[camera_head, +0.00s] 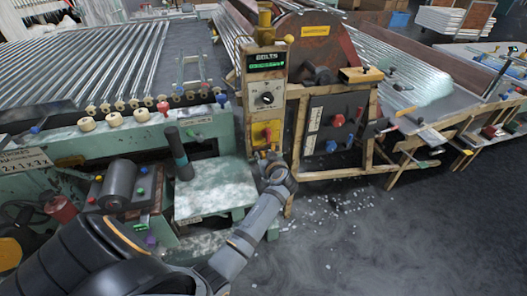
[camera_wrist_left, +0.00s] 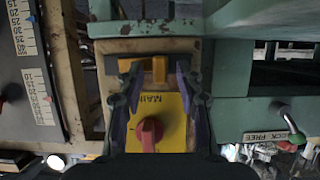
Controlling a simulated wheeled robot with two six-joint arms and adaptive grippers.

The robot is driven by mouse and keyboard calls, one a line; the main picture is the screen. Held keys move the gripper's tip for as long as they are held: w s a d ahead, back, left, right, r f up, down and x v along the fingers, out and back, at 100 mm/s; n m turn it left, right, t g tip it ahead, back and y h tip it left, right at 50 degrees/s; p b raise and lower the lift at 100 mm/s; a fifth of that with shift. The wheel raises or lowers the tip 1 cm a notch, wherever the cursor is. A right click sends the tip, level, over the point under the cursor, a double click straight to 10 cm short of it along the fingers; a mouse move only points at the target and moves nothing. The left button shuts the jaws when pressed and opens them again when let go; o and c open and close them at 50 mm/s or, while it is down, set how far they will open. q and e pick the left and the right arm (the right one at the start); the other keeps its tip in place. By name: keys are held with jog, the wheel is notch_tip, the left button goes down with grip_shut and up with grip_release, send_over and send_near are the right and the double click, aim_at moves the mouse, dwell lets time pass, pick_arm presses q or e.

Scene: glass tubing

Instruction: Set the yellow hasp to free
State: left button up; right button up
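A yellow-orange block (camera_wrist_left: 158,69), which looks like the hasp, sits on a dark plate at the top middle of the left wrist view. A yellow panel (camera_wrist_left: 165,112) with a red knob (camera_wrist_left: 150,132) is beside it. My left gripper (camera_wrist_left: 154,76) is open, with one finger on either side of the block; gaps show, and I cannot tell whether it touches. In the head view my left gripper (camera_head: 270,160) is at the post, just below the yellow panel (camera_head: 266,133), and hides the hasp there. My right gripper is not in view.
A bench (camera_head: 215,190) stands left of the post. A dark panel (camera_head: 340,125) with red and blue knobs is on the right. The left wrist view shows a green-tipped lever (camera_wrist_left: 290,122) by a label reading FREE (camera_wrist_left: 265,136). Debris lies on the floor.

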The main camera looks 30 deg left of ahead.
pick_arm(q)
jog(key=shift+s+d+r, duration=0.2)
jog(key=shift+r, duration=0.05)
jog(key=shift+c, duration=1.7)
jog(key=shift+w+f, duration=0.1)
jog(key=shift+c, duration=1.1)
grip_shut()
jog(key=shift+s+a+p, duration=0.35)
jog(key=shift+s+a, duration=0.6)
jog(key=shift+s, duration=0.05)
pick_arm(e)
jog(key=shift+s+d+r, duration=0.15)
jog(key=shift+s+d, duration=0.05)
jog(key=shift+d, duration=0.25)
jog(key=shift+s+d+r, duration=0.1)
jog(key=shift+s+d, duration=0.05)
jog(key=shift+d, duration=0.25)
pick_arm(q)
jog(key=o, duration=0.6)
grip_release()
jog(key=shift+s+a, duration=0.1)
jog(key=shift+s, duration=0.05)
jog(key=shift+c, duration=0.2)
